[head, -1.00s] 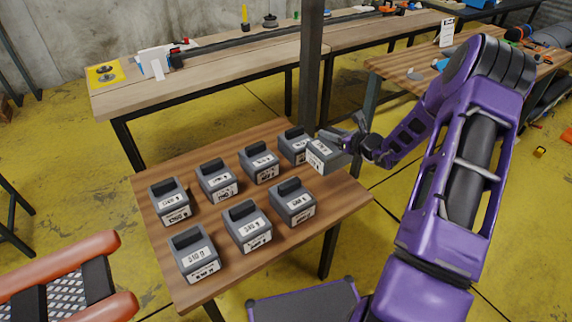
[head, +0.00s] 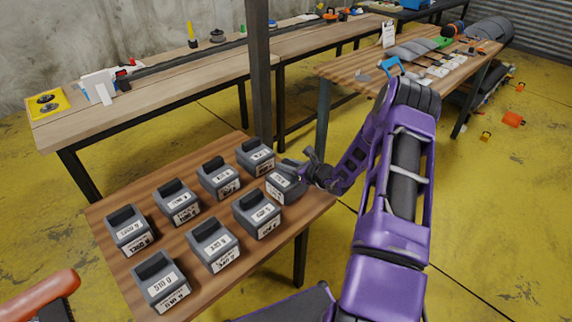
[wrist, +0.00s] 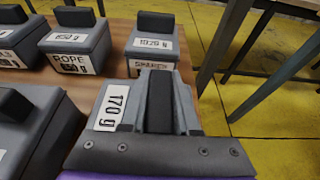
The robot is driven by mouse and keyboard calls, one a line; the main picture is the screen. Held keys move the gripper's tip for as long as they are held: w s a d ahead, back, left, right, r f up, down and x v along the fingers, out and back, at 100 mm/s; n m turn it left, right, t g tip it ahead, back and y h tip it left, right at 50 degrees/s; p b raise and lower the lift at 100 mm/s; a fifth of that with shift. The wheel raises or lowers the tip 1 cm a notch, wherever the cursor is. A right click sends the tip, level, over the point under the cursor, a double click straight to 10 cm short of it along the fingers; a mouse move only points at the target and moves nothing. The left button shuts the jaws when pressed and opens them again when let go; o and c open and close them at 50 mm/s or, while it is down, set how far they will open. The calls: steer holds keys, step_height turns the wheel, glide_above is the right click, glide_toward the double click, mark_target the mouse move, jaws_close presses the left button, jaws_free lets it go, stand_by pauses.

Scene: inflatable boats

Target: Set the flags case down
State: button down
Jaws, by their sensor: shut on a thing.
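A grey case with a dark handle and a white label (head: 284,187) is held by my gripper (head: 297,172) at the right end of the small wooden table. I take it as the flags case; its front name label is not readable. In the wrist view, the case (wrist: 100,128) shows a "170 g" top label, and my gripper (wrist: 160,95) is shut on its handle. The case looks upright and very low over the wood. I cannot tell whether its base touches the table (head: 292,225).
Several similar grey cases stand in two rows on the table, including a rope case (wrist: 75,45) and a case marked 1020 g (wrist: 152,42) close by. A dark post (head: 259,80) rises behind the table. Bare wood lies at the right front corner.

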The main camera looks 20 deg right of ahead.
steer(key=shift+f, duration=0.2)
steer(key=c, duration=0.6)
jaws_free()
steer(key=shift+r, duration=0.1)
steer(key=shift+c, duration=0.2)
steer(key=shift+r, duration=0.1)
steer(key=shift+s+d+r, duration=0.1)
steer(key=shift+s+r, duration=0.05)
steer(key=shift+s, duration=0.05)
steer(key=v, duration=1.1)
steer(key=shift+s+p, duration=0.3)
steer(key=shift+d, duration=0.1)
